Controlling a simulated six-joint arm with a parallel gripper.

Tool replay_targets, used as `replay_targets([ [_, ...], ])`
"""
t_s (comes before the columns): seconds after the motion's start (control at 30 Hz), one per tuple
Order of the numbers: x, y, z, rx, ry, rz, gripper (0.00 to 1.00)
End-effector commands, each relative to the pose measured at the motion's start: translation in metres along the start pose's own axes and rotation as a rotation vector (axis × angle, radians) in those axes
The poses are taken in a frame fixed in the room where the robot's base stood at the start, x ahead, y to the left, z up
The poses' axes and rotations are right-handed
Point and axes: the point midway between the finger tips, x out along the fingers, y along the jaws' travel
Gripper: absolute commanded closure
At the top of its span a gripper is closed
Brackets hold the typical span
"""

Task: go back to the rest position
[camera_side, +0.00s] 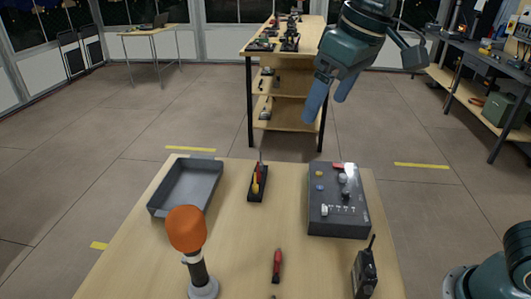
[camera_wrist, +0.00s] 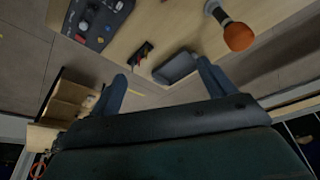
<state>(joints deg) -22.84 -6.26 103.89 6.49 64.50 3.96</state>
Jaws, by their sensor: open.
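My gripper (camera_side: 328,99) hangs in the air above and behind the far right part of the wooden table (camera_side: 237,235), well clear of everything on it. Its two blue fingers are apart with nothing between them. In the wrist view my gripper (camera_wrist: 160,82) also shows its fingers spread wide and empty, with the table upside down beyond them.
On the table are a grey tray (camera_side: 157,208), a small dark holder (camera_side: 258,183), a dark control box (camera_side: 330,219), an orange-topped microphone (camera_side: 187,230), a red-and-black tool (camera_side: 277,266) and a radio (camera_side: 365,275). A wooden shelf unit (camera_side: 285,95) stands behind; a workbench (camera_side: 475,90) is at right.

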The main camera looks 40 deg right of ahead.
Motion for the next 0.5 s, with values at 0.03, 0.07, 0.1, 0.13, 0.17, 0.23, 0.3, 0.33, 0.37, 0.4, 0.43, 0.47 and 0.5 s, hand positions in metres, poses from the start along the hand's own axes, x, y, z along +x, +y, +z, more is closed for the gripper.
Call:
replay_targets([
  [0.03, -0.004, 0.012, 0.013, 0.017, 0.013, 0.005, 0.17],
  [0.07, -0.005, 0.017, 0.019, 0.024, 0.019, 0.008, 0.17],
  [0.1, -0.007, 0.024, 0.028, 0.033, 0.028, 0.011, 0.17],
  [0.13, -0.008, 0.029, 0.035, 0.040, 0.035, 0.014, 0.17],
  [0.17, -0.008, 0.034, 0.042, 0.047, 0.041, 0.016, 0.17],
  [0.23, -0.009, 0.044, 0.059, 0.065, 0.056, 0.024, 0.17],
  [0.3, -0.010, 0.054, 0.076, 0.082, 0.070, 0.031, 0.17],
  [0.33, -0.010, 0.057, 0.083, 0.090, 0.078, 0.034, 0.17],
  [0.37, -0.009, 0.060, 0.090, 0.097, 0.085, 0.037, 0.17],
  [0.4, -0.009, 0.065, 0.101, 0.107, 0.092, 0.041, 0.17],
  [0.43, -0.008, 0.068, 0.108, 0.114, 0.099, 0.045, 0.17],
  [0.47, -0.007, 0.070, 0.116, 0.121, 0.106, 0.048, 0.17],
  [0.5, -0.005, 0.074, 0.126, 0.131, 0.114, 0.053, 0.17],
])
